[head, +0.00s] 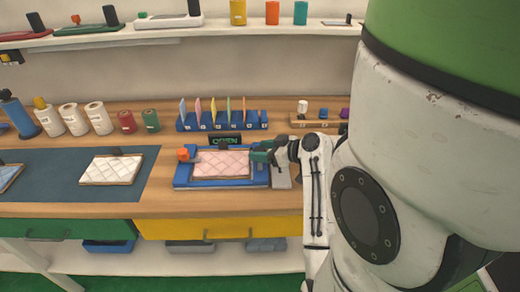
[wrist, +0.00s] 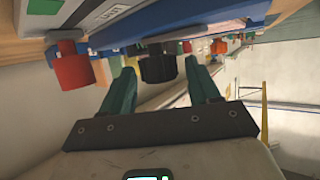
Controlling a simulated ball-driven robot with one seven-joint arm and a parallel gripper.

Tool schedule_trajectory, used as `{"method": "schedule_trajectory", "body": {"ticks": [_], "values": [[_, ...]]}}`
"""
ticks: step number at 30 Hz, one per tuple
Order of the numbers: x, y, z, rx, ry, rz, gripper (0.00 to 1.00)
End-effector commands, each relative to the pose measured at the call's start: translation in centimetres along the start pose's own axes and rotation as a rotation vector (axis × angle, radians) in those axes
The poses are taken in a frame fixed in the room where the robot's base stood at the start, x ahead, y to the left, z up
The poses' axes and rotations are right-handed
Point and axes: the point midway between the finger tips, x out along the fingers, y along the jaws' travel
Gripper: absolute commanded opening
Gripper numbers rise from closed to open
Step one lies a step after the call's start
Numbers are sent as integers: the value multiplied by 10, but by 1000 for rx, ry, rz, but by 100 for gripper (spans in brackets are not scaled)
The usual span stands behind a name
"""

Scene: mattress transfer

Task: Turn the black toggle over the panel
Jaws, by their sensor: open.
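The pink quilted panel (head: 221,164) lies in a blue frame (head: 180,183) on the wooden bench. A small dark part, likely the black toggle (head: 222,147), shows at the frame's back edge below a sign reading OPEN. In the wrist view the black toggle (wrist: 157,62) is a ribbed dark knob on the blue edge, appearing between my green fingertips. My gripper (head: 260,156) is open at the frame's right side; it also shows in the wrist view (wrist: 160,72). I cannot tell whether either finger touches the toggle.
A red knob (wrist: 74,66) is left of the toggle in the wrist view, an orange one (head: 184,154) at the frame's left in the head view. A blue rack (head: 215,126) of colored cards stands behind. A white quilted pad (head: 111,169) lies on the dark mat (head: 60,190).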

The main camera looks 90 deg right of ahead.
Motion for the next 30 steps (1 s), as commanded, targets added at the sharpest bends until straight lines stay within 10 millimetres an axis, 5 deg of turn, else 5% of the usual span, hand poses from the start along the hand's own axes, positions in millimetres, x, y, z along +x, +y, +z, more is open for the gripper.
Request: {"method": "schedule_trajectory", "body": {"ticks": [13,30], "values": [[12,0,0,-1,0,0,61],[12,0,0,-1,0,-1,9]]}}
